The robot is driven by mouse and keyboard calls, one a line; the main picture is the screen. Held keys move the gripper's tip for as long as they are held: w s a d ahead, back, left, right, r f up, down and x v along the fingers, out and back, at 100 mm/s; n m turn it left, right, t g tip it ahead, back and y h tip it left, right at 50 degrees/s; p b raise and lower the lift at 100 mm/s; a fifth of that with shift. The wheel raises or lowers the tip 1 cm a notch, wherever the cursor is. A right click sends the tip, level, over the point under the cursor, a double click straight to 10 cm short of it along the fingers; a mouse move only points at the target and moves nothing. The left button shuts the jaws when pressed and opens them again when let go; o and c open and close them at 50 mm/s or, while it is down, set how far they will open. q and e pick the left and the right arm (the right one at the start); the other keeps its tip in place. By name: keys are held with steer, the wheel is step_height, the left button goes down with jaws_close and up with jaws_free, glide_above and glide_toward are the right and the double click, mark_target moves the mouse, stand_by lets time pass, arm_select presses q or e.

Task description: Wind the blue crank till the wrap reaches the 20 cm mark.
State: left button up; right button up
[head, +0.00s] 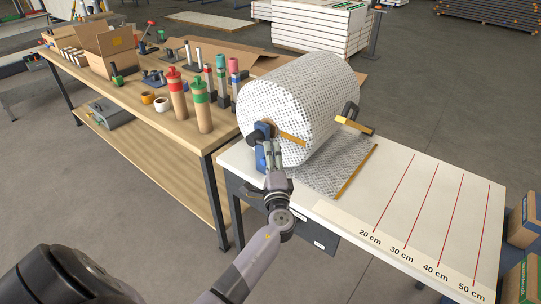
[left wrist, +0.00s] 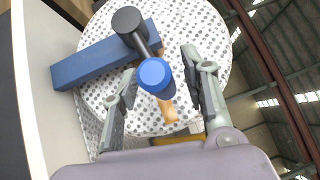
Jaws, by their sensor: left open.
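A large roll of white dotted wrap (head: 305,100) lies at the left end of the white table. Its loose sheet (head: 332,165) runs onto the table and ends at a yellow bar (head: 357,172), left of the red 20 cm line (head: 394,190). The blue crank (left wrist: 154,73) is at the roll's near end, its round blue knob facing the left wrist camera. My left gripper (head: 272,157) is at this end, open, with its fingers on either side of the knob. In the head view the gripper partly hides the crank. My right gripper is out of view.
The 30, 40 and 50 cm lines cross the clear table (head: 440,190) to the right. Boxes (head: 524,220) stand at the far right.

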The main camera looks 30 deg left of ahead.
arm_select(q)
jaws_close()
stand_by(0.5)
stand_by(0.3)
